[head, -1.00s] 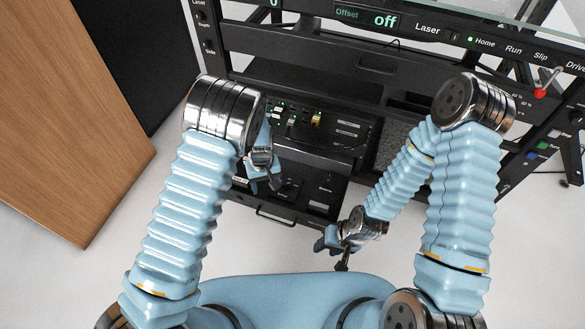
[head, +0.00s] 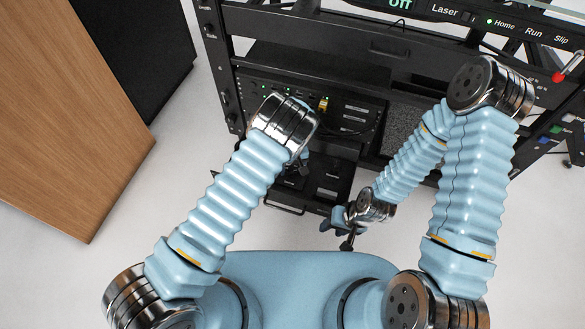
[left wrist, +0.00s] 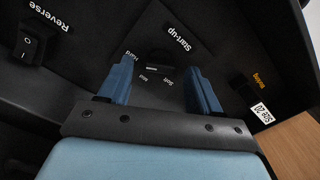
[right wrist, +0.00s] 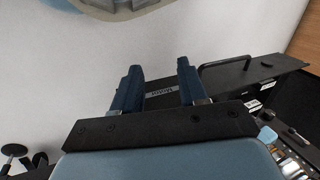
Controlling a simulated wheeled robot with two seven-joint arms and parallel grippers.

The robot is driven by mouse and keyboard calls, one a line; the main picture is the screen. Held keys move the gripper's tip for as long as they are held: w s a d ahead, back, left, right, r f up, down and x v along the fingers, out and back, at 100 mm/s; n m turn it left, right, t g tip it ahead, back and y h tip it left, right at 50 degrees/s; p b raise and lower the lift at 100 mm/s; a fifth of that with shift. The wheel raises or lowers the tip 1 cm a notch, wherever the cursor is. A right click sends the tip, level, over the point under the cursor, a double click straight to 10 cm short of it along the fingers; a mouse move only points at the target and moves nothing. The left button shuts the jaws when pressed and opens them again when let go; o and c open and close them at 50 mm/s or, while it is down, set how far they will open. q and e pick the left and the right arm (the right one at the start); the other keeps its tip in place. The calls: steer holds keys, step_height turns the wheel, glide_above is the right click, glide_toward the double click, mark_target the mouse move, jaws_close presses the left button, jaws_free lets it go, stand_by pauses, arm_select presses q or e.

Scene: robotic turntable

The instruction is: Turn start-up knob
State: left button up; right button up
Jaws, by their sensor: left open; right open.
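The start-up knob (left wrist: 155,64) is a dark round knob with a white mark, on a black panel under the label "Start-up". Hard, Med and Soft are printed around it. My left gripper (left wrist: 160,67) is open, its blue fingers on either side of the knob in the left wrist view. I cannot tell whether they touch it. In the head view my left gripper (head: 302,164) is mostly hidden behind its own wrist. My right gripper (right wrist: 159,67) is open and empty. In the head view my right gripper (head: 348,238) hangs in front of the rack, over the floor.
A black rocker switch (left wrist: 32,43) labelled "Reverse" is left of the knob, and a "Size 20" tag (left wrist: 261,112) is at right. The black rack (head: 330,60) stands ahead with a pulled-out lower drawer (head: 325,180). A wooden panel (head: 70,110) is at left; pale floor is free between.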

arm_select(q)
steer(key=shift+f, duration=0.55)
steer(key=shift+c, duration=0.2)
steer(key=c, duration=1)
arm_select(e)
steer(key=shift+f, duration=0.15)
